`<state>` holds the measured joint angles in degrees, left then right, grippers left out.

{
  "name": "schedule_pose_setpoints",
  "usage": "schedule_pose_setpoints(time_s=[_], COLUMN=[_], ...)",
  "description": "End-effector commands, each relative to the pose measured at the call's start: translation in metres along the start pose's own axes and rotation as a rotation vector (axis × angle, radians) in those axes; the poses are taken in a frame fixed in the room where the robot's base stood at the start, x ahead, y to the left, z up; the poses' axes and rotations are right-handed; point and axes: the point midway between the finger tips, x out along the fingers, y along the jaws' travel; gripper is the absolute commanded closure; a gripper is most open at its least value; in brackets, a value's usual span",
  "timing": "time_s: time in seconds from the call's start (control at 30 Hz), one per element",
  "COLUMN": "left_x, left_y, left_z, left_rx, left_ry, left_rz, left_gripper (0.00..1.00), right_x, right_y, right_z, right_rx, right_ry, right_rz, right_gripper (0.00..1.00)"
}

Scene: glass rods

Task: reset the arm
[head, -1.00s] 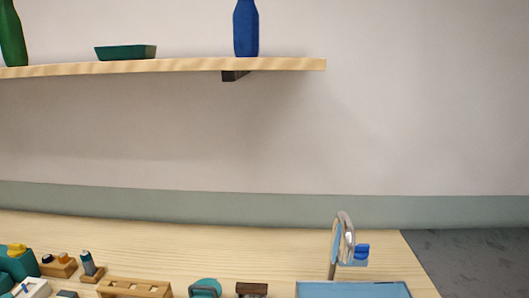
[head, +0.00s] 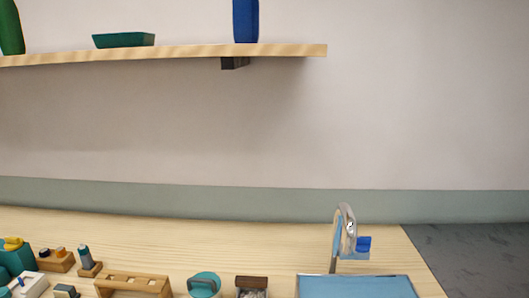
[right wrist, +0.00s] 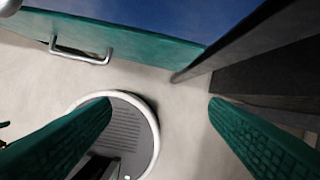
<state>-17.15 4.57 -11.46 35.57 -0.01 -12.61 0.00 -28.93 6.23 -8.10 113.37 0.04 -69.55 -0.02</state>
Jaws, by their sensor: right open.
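My right gripper (right wrist: 160,103) shows only in the right wrist view. Its two green ribbed fingers are wide apart, with nothing between them. It hangs over the grey floor, beside a teal drawer front with a metal handle (right wrist: 80,52). Neither of my arms shows in the head view, and my left gripper is not in view. A wooden rack with holes (head: 132,282) stands at the front of the wooden table. I cannot make out any glass rod.
The table (head: 230,238) holds a blue tray (head: 355,287), a metal tap-like fixture (head: 346,228), a teal round item (head: 204,285) and small blocks at left. Its back strip is clear. A wall shelf (head: 180,54) carries a blue bottle (head: 246,20), a green bottle and a green dish (head: 124,40).

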Motion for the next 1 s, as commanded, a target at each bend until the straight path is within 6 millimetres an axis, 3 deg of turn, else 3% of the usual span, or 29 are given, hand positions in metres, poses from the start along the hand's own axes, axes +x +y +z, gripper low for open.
schedule_pose_setpoints(time_s=[0.03, 0.2, 0.4, 0.5, 0.6, 0.7, 0.83, 1.0], left_x=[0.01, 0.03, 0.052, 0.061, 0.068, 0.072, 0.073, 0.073], left_y=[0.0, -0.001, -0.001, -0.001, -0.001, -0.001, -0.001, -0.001], left_z=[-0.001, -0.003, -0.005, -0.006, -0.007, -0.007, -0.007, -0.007], left_rx=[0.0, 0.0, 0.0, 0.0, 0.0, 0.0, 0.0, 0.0], left_ry=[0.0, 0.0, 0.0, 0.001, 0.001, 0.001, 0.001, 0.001], left_rz=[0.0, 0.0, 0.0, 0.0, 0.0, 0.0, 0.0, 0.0], left_gripper=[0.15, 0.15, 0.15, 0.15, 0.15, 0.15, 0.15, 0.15], right_x=[0.034, 0.136, 0.23, 0.261, 0.279, 0.288, 0.291, 0.29], right_y=[0.001, 0.006, 0.01, 0.011, 0.011, 0.011, 0.011, 0.01], right_z=[-0.012, -0.065, -0.152, -0.198, -0.235, -0.259, -0.275, -0.276], right_rx=[-0.002, -0.009, -0.021, -0.026, -0.03, -0.034, -0.036, -0.036], right_ry=[0.017, 0.058, 0.107, 0.128, 0.143, 0.152, 0.158, 0.157], right_rz=[0.002, 0.006, 0.012, 0.014, 0.015, 0.015, 0.016, 0.016], right_gripper=[0.3, 0.3, 0.3, 0.3, 0.3, 0.3, 0.3, 0.3])
